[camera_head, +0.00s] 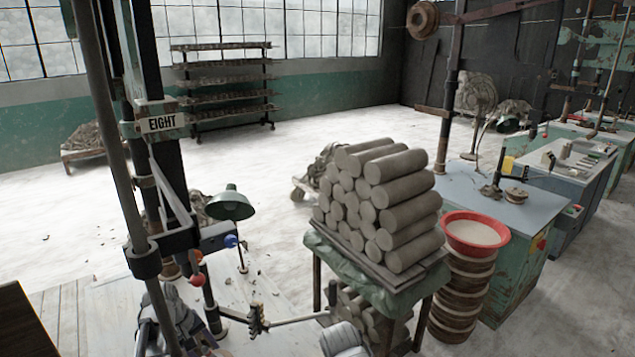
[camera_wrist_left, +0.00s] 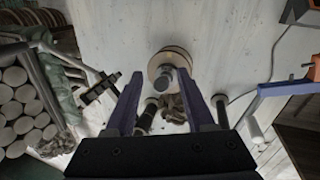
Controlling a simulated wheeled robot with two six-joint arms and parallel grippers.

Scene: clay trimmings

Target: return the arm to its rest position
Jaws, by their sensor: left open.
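My left gripper (camera_wrist_left: 159,76) is open in the left wrist view, its two purple fingers spread apart. No object touches both fingers. Beyond and between them lie a round wooden disc with a grey knob (camera_wrist_left: 170,68) and a small crumpled clay piece (camera_wrist_left: 172,108). In the head view part of my left arm (camera_head: 165,318) shows at the bottom left, and its fingers cannot be made out. Grey arm parts of mine (camera_head: 345,340) also show at the bottom centre. My right gripper is not visible.
A stack of clay cylinders (camera_head: 385,195) stands on a cloth-covered table. A red basin (camera_head: 475,233) tops a stack of round discs (camera_head: 460,295). Open pale floor (camera_head: 60,215) lies beyond.

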